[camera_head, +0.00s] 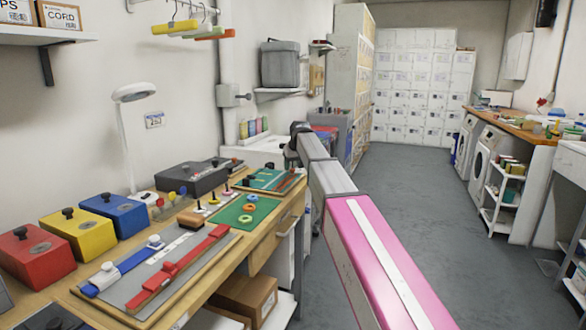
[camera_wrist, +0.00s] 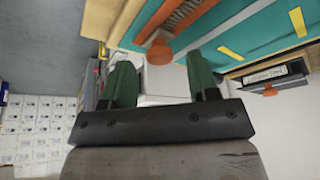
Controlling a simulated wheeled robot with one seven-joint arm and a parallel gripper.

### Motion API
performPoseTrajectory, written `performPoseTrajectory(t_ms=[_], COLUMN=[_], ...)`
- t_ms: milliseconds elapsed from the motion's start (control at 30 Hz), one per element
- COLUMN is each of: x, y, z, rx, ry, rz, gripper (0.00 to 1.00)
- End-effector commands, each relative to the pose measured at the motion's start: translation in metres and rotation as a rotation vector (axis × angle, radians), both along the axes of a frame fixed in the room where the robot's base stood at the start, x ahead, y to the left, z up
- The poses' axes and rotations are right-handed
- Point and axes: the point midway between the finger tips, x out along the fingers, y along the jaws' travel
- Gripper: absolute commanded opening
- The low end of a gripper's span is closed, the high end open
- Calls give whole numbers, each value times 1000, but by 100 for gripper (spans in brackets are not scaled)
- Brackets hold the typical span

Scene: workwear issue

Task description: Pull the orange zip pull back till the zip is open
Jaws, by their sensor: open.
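The orange zip pull (camera_wrist: 160,52) shows in the wrist view as a rounded knob at the edge of a brown-orange toothed strip (camera_wrist: 185,20), on a teal panel (camera_wrist: 235,40) with yellow marks. My gripper (camera_wrist: 162,66) has two green fingers standing apart, with nothing held between them. The pull appears in line with the gap, just past the fingertips; I cannot tell the exact depth. In the head view the teal panel (camera_head: 265,180) lies at the table's far end, near my arm's end. The fingers and the pull are not clear there.
The wooden table (camera_head: 252,238) holds a grey board (camera_head: 112,266) with blue and red sliders, a green mat (camera_head: 232,220) with rings, and red, yellow and blue boxes (camera_head: 83,230). A white lamp (camera_head: 134,92) stands behind. Open floor (camera_head: 410,185) lies to the right.

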Motion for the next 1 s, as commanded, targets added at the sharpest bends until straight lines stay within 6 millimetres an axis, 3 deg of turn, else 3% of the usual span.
performPoseTrajectory(t_ms=[200, 467, 633, 867, 1000], x=[4, 5, 4, -2, -22], y=[2, 2, 2, 4, 11], z=[-11, -12, -12, -12, -12], rx=[0, 0, 0, 0, 1], ry=[-1, -1, -1, -1, -1], rz=[0, 0, 0, 0, 1], gripper=[54, 54, 0, 0, 0])
